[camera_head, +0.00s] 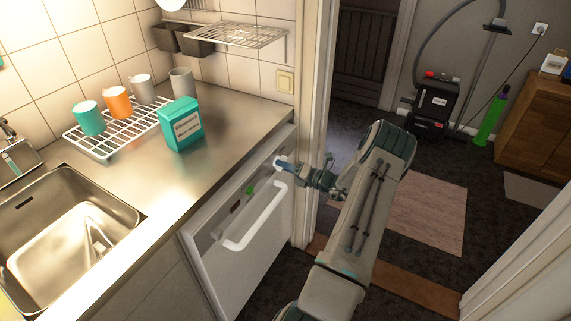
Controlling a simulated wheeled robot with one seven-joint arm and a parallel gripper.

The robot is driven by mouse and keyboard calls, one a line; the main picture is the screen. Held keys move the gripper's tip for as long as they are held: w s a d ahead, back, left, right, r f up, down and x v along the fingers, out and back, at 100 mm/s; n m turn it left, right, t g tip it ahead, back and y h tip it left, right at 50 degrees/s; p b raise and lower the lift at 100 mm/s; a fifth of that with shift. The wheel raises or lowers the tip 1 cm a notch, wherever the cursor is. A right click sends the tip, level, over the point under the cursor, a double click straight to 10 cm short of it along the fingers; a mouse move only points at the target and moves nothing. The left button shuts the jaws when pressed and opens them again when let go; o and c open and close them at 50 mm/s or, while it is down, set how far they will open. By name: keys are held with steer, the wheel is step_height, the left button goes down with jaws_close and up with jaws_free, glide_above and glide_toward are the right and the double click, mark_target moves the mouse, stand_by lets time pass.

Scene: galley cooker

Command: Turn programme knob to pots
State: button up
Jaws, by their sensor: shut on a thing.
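A white dishwasher (233,272) stands under the steel counter, its front facing right. A white bar handle (258,222) juts from it. The control panel (215,228) is a strip along its upper front, with a small green part (250,189) and a dark part (237,207). My gripper (281,162) is at the panel's far right end, just below the counter edge, with my arm reaching in from the right. It is shut on the programme knob, which the fingers mostly hide. The knob's markings and pointer cannot be read.
The counter (225,105) holds a teal box (181,125) and a white rack (103,150) with several cups. A sink (60,235) is at left. A door frame (312,130) stands close beside my gripper. Open floor lies beyond, with a pink rug (435,215).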

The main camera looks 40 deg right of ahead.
steer(key=shift+m, duration=0.5)
steer(key=o, duration=0.7)
steer(key=shift+a, duration=0.1)
steer(key=b+v, duration=0.1)
steer(key=v, duration=1.3)
steer(key=shift+w, duration=0.1)
